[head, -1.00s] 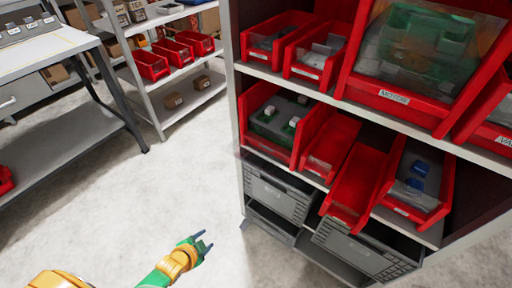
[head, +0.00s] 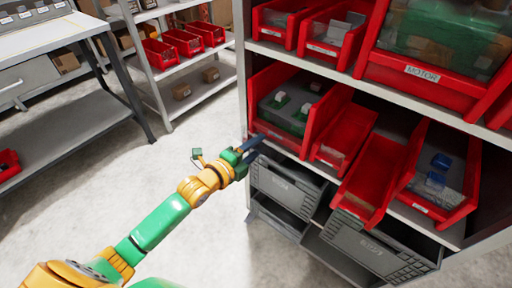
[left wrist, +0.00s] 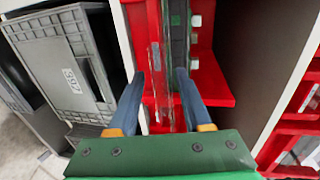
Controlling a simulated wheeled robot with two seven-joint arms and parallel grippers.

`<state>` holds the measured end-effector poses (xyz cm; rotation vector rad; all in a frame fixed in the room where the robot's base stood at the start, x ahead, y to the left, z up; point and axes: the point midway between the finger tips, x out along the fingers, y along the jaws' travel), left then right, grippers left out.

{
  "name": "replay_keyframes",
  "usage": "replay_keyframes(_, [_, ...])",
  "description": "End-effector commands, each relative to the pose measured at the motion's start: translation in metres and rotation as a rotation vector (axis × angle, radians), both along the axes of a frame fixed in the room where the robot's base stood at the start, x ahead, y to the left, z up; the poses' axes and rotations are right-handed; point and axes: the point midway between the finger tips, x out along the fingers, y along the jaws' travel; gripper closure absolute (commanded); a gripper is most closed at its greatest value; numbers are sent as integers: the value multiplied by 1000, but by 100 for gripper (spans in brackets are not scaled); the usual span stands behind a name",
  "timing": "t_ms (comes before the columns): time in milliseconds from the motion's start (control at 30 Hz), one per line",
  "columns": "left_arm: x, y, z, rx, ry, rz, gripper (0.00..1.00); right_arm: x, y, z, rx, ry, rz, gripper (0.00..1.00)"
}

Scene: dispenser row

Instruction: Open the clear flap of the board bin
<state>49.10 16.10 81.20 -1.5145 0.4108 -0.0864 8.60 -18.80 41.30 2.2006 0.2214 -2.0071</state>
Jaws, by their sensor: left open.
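The board bin (head: 318,117) is a red bin at the left end of the middle shelf, holding a green and grey board with white blocks (head: 288,106). In the left wrist view, the red bin (left wrist: 217,90) lies straight ahead, turned sideways. Its clear flap (left wrist: 155,62) shows there as a thin see-through strip near the fingers; in the head view it is hard to make out. My left gripper (head: 253,145) is at the bin's lower front left corner. Its fingers (left wrist: 167,84) are open, with the bin front and flap edge between or just beyond them; I cannot tell if they touch.
Grey crates (head: 285,187) sit below the shelf, close to my gripper. Other red bins (head: 341,140) stand to the right, and more fill the shelf above. A workbench (head: 45,36) stands at the left. The floor (head: 185,160) between is clear.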

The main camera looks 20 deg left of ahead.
Motion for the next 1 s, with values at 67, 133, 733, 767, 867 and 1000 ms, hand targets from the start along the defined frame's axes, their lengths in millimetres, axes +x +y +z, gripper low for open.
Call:
replay_keyframes(67, [1, 0, 0, 0, 0, 0, 50, 0, 0, 0, 0, 0, 0, 60])
replay_keyframes(133, [0, 0, 0, 0, 0, 0, 50, 0, 0, 0, 0, 0, 0, 60])
replay_keyframes(733, [-1, 0, -2, 0, 6, -1, 100, 0, 0, 0, 0, 0, 1, 60])
replay_keyframes(767, [-1, 0, -2, 0, 6, -1, 100, 0, 0, 0, 0, 0, 1, 60])
replay_keyframes(867, [-1, 0, -3, 0, 8, -1, 100, 0, 0, 0, 0, 0, 1, 60])
replay_keyframes(1000, [-1, 0, -4, 1, 9, -1, 100, 0, 0, 0, 0, 0, 1, 60])
